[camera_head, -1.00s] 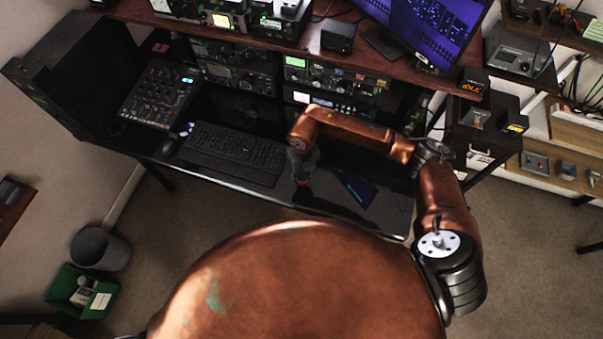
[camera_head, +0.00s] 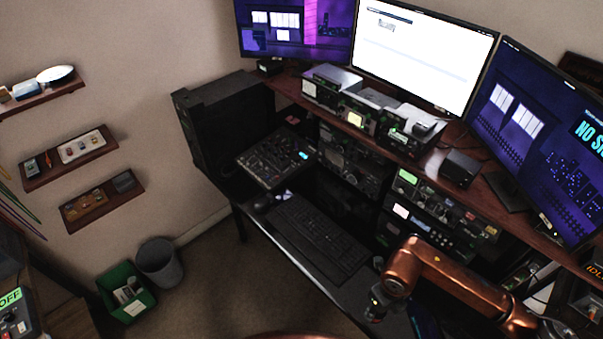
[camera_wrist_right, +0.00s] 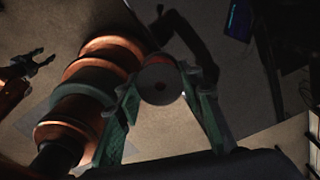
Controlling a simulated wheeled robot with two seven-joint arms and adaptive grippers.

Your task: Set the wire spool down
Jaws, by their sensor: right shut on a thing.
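In the head view my right gripper (camera_head: 374,306) hangs at the front edge of the desk (camera_head: 345,293), right of the keyboard; the spool is too dark to make out there. My left gripper (camera_wrist_right: 40,64) shows at the left of the right wrist view, its fingers apart and empty, away from the spool.
A black keyboard (camera_head: 318,238), a mouse (camera_head: 262,203) and a mixer (camera_head: 277,157) occupy the desk's left part. Radio units (camera_head: 440,212) stand behind my right arm. A grey bin (camera_head: 160,262) and a green box (camera_head: 126,291) stand on the floor at left.

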